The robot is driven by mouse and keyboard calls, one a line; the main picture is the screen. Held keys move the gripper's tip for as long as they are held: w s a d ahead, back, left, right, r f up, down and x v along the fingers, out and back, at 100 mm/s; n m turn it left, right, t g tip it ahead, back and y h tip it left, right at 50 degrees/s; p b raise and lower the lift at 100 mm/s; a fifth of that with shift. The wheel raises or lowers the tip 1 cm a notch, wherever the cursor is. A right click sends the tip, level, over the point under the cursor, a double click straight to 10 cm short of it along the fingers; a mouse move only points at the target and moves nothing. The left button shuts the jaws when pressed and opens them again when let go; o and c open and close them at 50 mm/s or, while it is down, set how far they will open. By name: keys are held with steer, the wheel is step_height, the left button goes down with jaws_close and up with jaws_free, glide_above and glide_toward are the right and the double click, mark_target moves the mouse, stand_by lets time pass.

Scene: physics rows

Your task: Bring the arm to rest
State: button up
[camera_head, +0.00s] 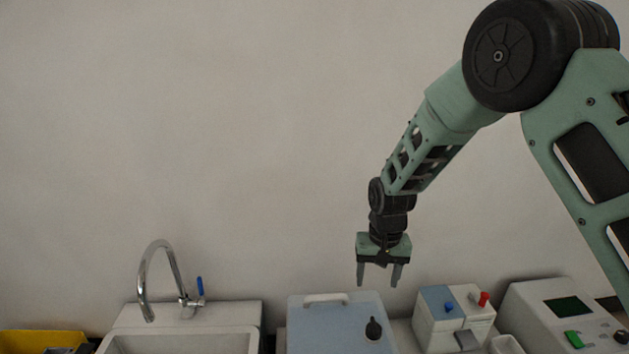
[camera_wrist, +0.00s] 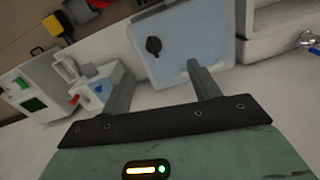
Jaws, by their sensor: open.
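My gripper (camera_head: 379,274) hangs from my green arm, pointing down, in the head view. Its two fingers are apart with nothing between them. In the head view it is above a light blue box (camera_head: 322,325) with a white handle and a black knob. The wrist view also shows my gripper (camera_wrist: 158,75) with both fingers spread and empty, and the blue box (camera_wrist: 187,40) beyond the fingertips. The fingers look clear of everything in the head view.
A sink (camera_head: 190,331) with a tap (camera_head: 160,265) is at the left, beside a yellow bin (camera_head: 40,340). Right of the blue box stand a blue-and-white device (camera_head: 455,315) with a red knob and a white instrument (camera_head: 560,315) with a dark screen. The wall above is bare.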

steer(key=s+a+r+n+y, duration=0.1)
steer(key=s+a+r+n, duration=0.15)
steer(key=s+r, duration=0.45)
steer(key=s+a+r+n, duration=0.2)
steer(key=s+a+r, duration=0.25)
steer(key=s, duration=0.45)
steer(key=s+d+r+n, duration=0.1)
steer(key=s+r+n, duration=0.1)
steer(key=s, duration=0.6)
steer(key=s+d+r+n, duration=0.2)
steer(key=s+n, duration=0.1)
steer(key=s, duration=0.5)
step_height(320, 180, up, 19)
steer(key=p, duration=1.9)
steer(key=shift+w+a+r+h+p, duration=0.15)
steer(key=shift+w+r+h+p, duration=0.05)
steer(key=shift+h+p, duration=0.2)
